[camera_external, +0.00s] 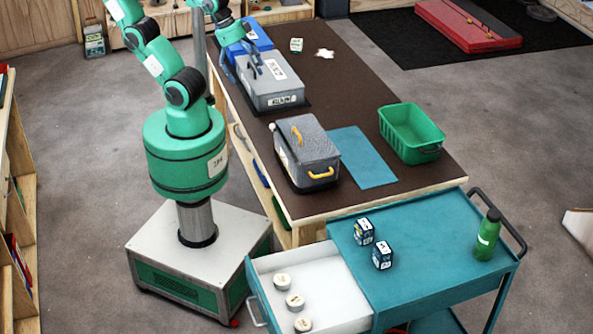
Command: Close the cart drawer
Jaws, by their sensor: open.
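The teal cart (425,251) stands at the lower right, against the front end of the table. Its white-lined drawer (330,288) is pulled out to the left, toward my base. Several round, pale tubs (294,301) sit in the drawer along its left side. A metal handle (256,311) is on the drawer's outer left face. My gripper (243,78) is up at the back left of the table, beside a grey box, well away from the drawer. Its jaws are open; their tips are small and partly lost against the box.
The brown table (350,95) holds a grey box (275,82), a grey case with yellow handles (306,150), a blue mat (362,157) and a green basket (411,132). Two small boxes (382,254) and a green bottle (488,235) stand on the cart top.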

